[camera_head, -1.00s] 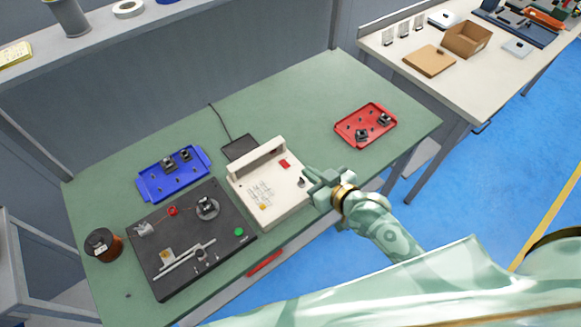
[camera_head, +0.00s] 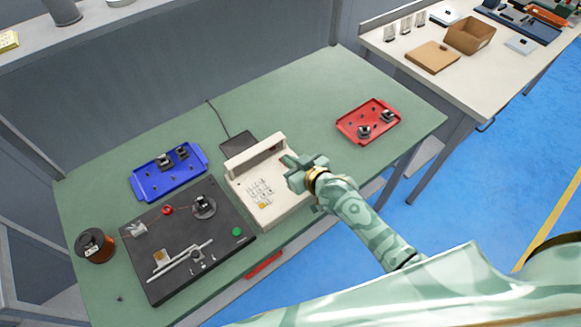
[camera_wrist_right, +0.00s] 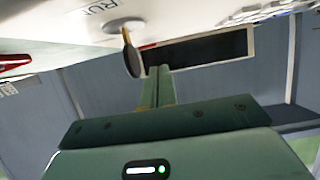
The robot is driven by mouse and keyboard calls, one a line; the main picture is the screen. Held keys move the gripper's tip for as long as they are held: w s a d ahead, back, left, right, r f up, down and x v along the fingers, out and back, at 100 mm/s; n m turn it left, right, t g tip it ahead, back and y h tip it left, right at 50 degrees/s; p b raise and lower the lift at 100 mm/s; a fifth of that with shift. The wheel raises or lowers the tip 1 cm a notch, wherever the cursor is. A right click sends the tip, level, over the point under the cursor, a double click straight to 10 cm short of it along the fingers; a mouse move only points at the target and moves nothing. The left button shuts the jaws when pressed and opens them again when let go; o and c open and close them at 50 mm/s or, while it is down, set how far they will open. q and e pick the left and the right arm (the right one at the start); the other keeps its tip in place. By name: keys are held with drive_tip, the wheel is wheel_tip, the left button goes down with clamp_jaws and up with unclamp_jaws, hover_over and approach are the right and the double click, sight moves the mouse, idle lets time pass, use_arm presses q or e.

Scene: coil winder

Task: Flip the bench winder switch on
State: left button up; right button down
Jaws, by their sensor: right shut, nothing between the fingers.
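The bench winder's beige control unit (camera_head: 262,208) stands on the green bench, to the right of the black winder plate (camera_head: 165,275). My right gripper (camera_head: 291,161) is over the unit's right side, shut and empty, and hides the switch in the head view. In the right wrist view, the toggle switch (camera_wrist_right: 131,55) has a round pale base and a dark-tipped lever, close to the lettering "RUN". My right fingertips (camera_wrist_right: 158,75) are right beside the lever tip; I cannot tell if they touch it. My left gripper is not in view.
A blue tray (camera_head: 150,192) and a red tray (camera_head: 347,130) hold small parts. A copper wire spool (camera_head: 94,246) stands at the left, a dark flat pad (camera_head: 237,146) behind the unit. The green bench top (camera_head: 290,98) is clear at the back.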

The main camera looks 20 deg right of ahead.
drive_tip(key=shift+s+f, duration=0.15)
drive_tip(key=shift+f, duration=0.7)
drive_tip(key=shift+d+f, duration=0.1)
drive_tip(key=shift+s+f+b, duration=0.15)
drive_tip(key=shift+f+b, duration=0.2)
drive_tip(key=shift+f, duration=0.15)
drive_tip(key=shift+s, duration=0.1)
drive_tip(key=shift+r+p, duration=0.3)
drive_tip(key=shift+p, duration=0.25)
drive_tip(key=shift+r+p, duration=0.4)
drive_tip(key=shift+r, duration=0.15)
